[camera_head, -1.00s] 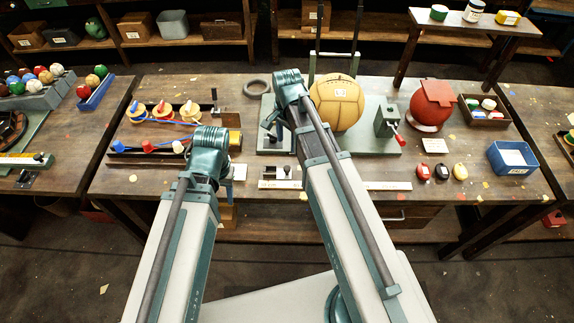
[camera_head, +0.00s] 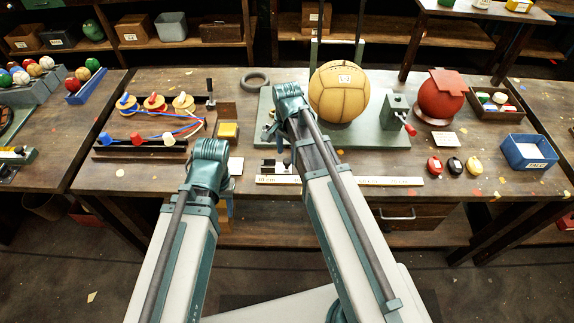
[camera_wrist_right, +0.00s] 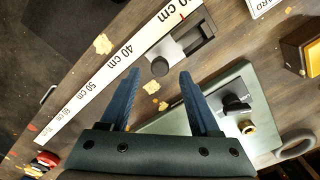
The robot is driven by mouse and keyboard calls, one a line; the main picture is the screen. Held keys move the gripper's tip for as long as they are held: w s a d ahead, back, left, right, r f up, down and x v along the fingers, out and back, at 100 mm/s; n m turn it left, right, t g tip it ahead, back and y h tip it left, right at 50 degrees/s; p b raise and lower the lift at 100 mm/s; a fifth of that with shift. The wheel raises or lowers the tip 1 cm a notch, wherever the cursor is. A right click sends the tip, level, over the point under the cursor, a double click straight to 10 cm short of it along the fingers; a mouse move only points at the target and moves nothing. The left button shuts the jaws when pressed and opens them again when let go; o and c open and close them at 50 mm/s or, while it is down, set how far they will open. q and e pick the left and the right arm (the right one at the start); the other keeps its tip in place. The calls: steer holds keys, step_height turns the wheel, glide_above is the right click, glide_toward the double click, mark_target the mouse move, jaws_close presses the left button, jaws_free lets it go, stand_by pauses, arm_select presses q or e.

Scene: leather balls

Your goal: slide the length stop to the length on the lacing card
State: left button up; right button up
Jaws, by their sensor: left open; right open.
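The length stop (camera_wrist_right: 180,48) is a grey metal block with a dark round knob, beside the white ruler (camera_wrist_right: 105,68) in the right wrist view. It stands between the 40 cm label and a partly cut-off label at the top. In the head view, the stop (camera_head: 268,166) is small, at the left end of the ruler (camera_head: 390,181). My right gripper (camera_wrist_right: 160,74) is open and empty, its fingertips just short of the knob. The lacing card (camera_wrist_right: 264,6) is cut off by the frame; its length cannot be read. A white card (camera_head: 236,165) shows in the head view. My left gripper is out of sight.
A green plate (camera_head: 370,138) behind the ruler carries a clamp and a tan ball (camera_head: 339,93). A dark rack with coloured spools (camera_head: 155,102) is at the left. Several small round tins (camera_head: 453,165) and a blue tray (camera_head: 528,150) are at the right.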

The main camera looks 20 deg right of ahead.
mark_target(287, 160)
steer(key=shift+f+b, duration=1.05)
steer(key=shift+f, duration=0.5)
arm_select(q)
step_height(287, 160, down, 3)
arm_select(e)
steer(key=shift+c, duration=0.3)
jaws_close()
